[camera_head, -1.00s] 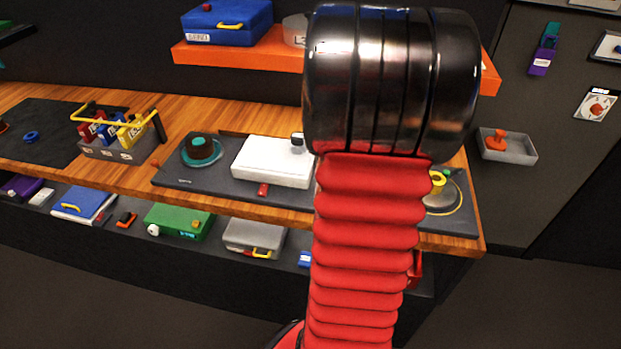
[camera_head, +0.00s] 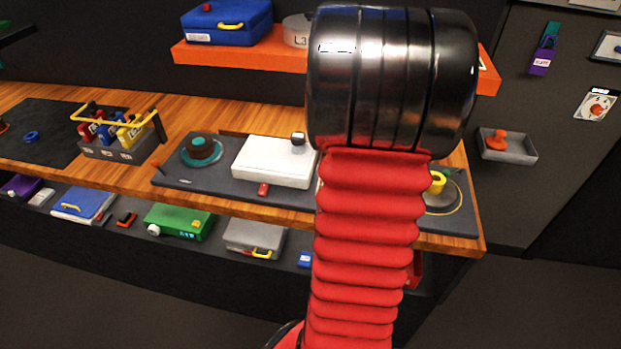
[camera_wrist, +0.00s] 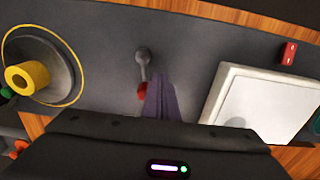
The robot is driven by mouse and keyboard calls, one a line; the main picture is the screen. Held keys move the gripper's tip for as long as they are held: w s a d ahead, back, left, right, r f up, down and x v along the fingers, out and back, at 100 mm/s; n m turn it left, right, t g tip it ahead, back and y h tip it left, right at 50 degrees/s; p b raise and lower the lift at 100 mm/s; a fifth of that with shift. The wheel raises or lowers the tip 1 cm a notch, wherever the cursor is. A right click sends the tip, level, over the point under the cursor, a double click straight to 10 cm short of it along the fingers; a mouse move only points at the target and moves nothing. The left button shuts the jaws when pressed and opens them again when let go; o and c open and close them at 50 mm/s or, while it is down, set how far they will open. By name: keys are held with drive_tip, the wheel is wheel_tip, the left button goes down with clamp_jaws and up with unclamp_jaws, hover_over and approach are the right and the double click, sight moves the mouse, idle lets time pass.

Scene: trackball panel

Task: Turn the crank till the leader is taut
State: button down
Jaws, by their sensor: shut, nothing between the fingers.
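In the wrist view the crank (camera_wrist: 143,68) has a grey pivot and a short arm ending in a red knob (camera_wrist: 142,92). My gripper (camera_wrist: 160,82) is shut and empty, its purple-grey fingers just right of the knob in the picture. I cannot tell whether they touch it. A yellow-centred reel (camera_wrist: 60,68) lies left of the crank; it also shows at the right of the head view (camera_head: 437,184). A teal and dark reel (camera_head: 201,150) sits on the panel's left. My arm hides the crank in the head view. I cannot make out the leader.
A white box (camera_head: 275,162) stands on the dark panel (camera_head: 225,185) between the reels, close beside the crank in the wrist view (camera_wrist: 262,102). An orange shelf (camera_head: 240,54) is above the bench.

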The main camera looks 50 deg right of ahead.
drive_tip(key=shift+r, duration=0.1)
wheel_tip(320, 180, up, 9)
idle(1.4)
idle(0.5)
drive_tip(key=w+a+r+n+t, duration=0.1)
drive_tip(key=a+n, duration=0.5)
drive_tip(key=a, duration=1.4)
drive_tip(key=w+a+r+n+t, duration=0.1)
drive_tip(key=a+n+t, duration=0.3)
drive_tip(key=a, duration=1.6)
drive_tip(key=w+n, duration=0.1)
drive_tip(key=n, duration=0.1)
drive_tip(key=shift+a+n+t, duration=0.15)
drive_tip(key=shift+n+t, duration=0.15)
